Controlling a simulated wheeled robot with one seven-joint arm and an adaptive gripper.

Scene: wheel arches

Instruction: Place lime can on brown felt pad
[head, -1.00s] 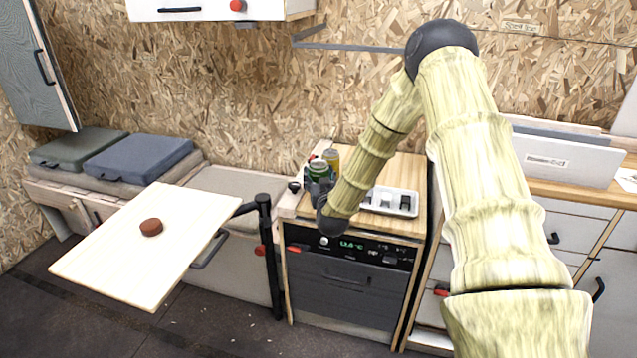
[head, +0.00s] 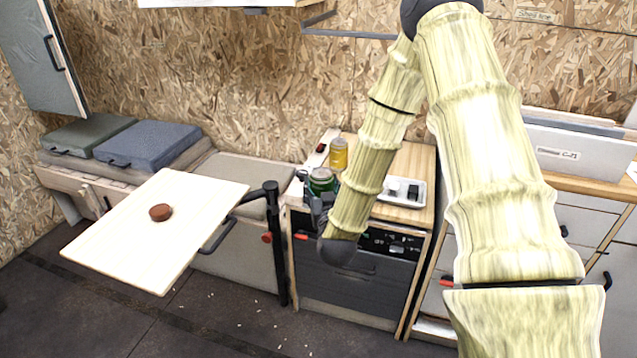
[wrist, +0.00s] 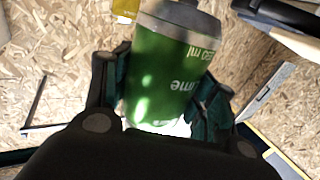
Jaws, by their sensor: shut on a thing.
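The green lime can (head: 321,182) is held in my gripper (head: 317,194), near the front left corner of the wooden counter. In the wrist view the can (wrist: 170,75) fills the middle, with its "ime" and "250 ml" print upside down. My gripper's dark fingers (wrist: 160,100) are shut on both sides of it. The head view does not clearly show the gap under the can. A small round brown pad (head: 160,212) lies on the pale tabletop (head: 115,245) at the left, well away from my gripper.
A yellow can (head: 338,153) stands on the counter (head: 408,160) behind the lime can. A white tray (head: 412,198) with dark items lies to the right. A black post (head: 275,250) with a bent arm stands between the tabletop and the counter. Most of the tabletop is bare.

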